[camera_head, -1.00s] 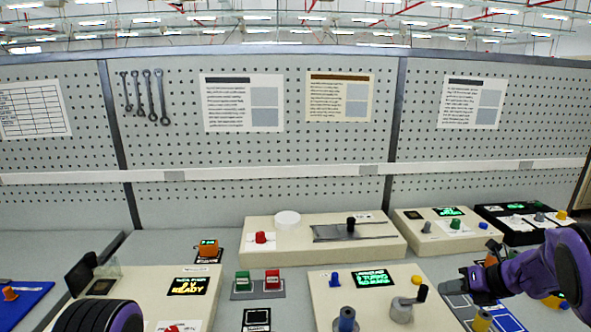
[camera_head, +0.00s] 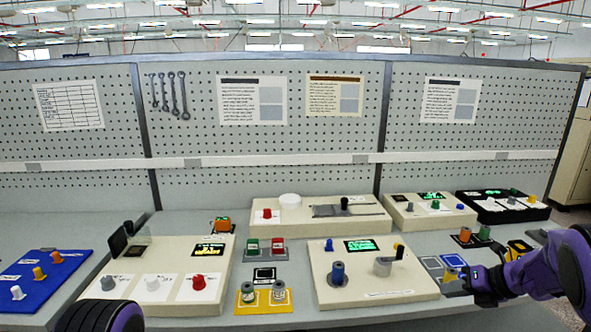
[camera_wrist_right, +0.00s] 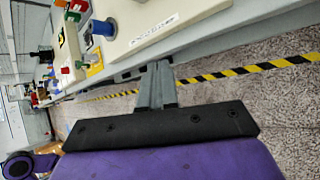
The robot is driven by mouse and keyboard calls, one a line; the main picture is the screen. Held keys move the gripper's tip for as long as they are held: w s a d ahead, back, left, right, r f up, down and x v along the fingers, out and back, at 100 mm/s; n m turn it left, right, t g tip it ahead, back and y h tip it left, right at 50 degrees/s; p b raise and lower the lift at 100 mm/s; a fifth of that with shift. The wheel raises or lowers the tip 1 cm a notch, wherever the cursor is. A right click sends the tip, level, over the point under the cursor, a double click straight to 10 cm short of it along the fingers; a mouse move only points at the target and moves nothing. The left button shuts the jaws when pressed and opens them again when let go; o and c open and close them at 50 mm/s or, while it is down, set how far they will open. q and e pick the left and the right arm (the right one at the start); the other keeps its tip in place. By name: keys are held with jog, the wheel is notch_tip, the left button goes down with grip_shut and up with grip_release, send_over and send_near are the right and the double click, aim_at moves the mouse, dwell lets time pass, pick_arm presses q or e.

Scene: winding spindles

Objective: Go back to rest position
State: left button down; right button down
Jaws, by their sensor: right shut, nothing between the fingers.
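My right gripper (camera_head: 468,283) reaches in from the right in the head view, by the front right edge of the bench. In the right wrist view its grey fingers (camera_wrist_right: 158,82) are together with nothing between them, pointing towards the bench edge over the floor. My left arm (camera_head: 100,316) shows only as a black and purple part at the bottom left of the head view. Its gripper is not visible there. The winding panel (camera_head: 330,293) with a blue spindle (camera_head: 338,273) and a crank (camera_head: 385,264) stands left of my right gripper, apart from it.
The bench carries a blue board (camera_head: 48,275), a white panel (camera_head: 170,262) with knobs, a yellow mat (camera_head: 245,308) with spindles, and panels at the back. A blue and grey mat (camera_head: 432,263) lies close to my right gripper. A striped floor line (camera_wrist_right: 225,74) runs below the bench.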

jog(key=s+a+f+m+t+h+b, duration=0.1)
jog(key=s+f+m+h, duration=0.15)
jog(key=f+m, duration=0.6)
jog(key=s+a+f+m+t+h, duration=0.1)
jog(key=s+f+m+t+h, duration=0.2)
jog(key=m, duration=1)
jog(key=s+a+f+m+h+b, duration=0.1)
jog(key=s+a+f+m, duration=0.1)
jog(key=f+m, duration=0.7)
pick_arm(q)
jog(key=f, duration=0.1)
jog(key=f+b, duration=0.1)
jog(key=f, duration=0.1)
jog(key=f+b, duration=0.1)
jog(key=shift+w+f, duration=0.4)
pick_arm(e)
jog(key=s+a+f+m+g+h, duration=0.1)
jog(key=s+f+m+g, duration=0.1)
jog(key=s, duration=0.8)
jog(key=s+a+f+m+g+h, duration=0.1)
jog(key=s+f+m+g, duration=0.2)
jog(key=s+f, duration=0.4)
jog(key=s+a+f+m+g+h, duration=0.1)
jog(key=s+f+m+g, duration=0.2)
jog(key=s, duration=0.9)
jog(key=shift+s+a+f+m, duration=0.4)
jog(key=shift+f+m, duration=0.25)
jog(key=shift+m, duration=0.4)
